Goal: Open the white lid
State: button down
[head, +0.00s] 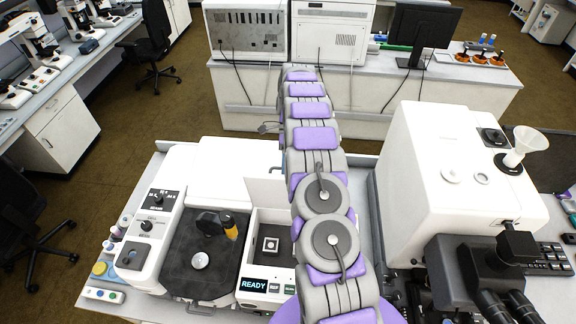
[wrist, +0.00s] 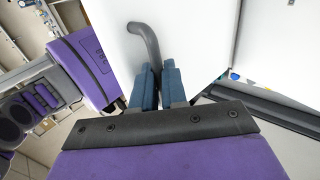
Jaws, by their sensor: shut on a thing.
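The white lid (wrist: 115,35) fills much of the upper wrist view as a smooth white surface with a dark grey curved handle (wrist: 148,42). My gripper (wrist: 157,72) has its blue fingers closed on the lower end of this handle. In the head view, a white panel that looks like the lid (head: 262,192) stands raised behind an open compartment (head: 286,215). A small square stage (head: 271,244) shows inside the compartment. My gripper is not clearly seen in the head view; my purple and grey arm hides part of the lid and compartment.
A lit READY display (head: 254,285) is at the compartment's front. A dark stage with a yellow-black part (head: 230,226) is to its left. A large white instrument (head: 445,180) with black eyepieces stands close to the right of my arm. A bench with boxes (head: 330,32) is behind.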

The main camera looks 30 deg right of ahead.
jog(key=shift+f, duration=0.65)
jog(key=c, duration=1.6)
grip_release()
jog(key=o, duration=0.3)
jog(key=shift+w+d+f, duration=0.1)
jog(key=shift+w+d, duration=0.1)
jog(key=shift+w, duration=0.3)
jog(key=shift+o, duration=0.6)
jog(key=shift+d, duration=0.15)
jog(key=shift+w+a+r, duration=0.1)
jog(key=shift+a+r, duration=0.2)
jog(key=shift+a, duration=0.1)
jog(key=shift+d+r, duration=0.15)
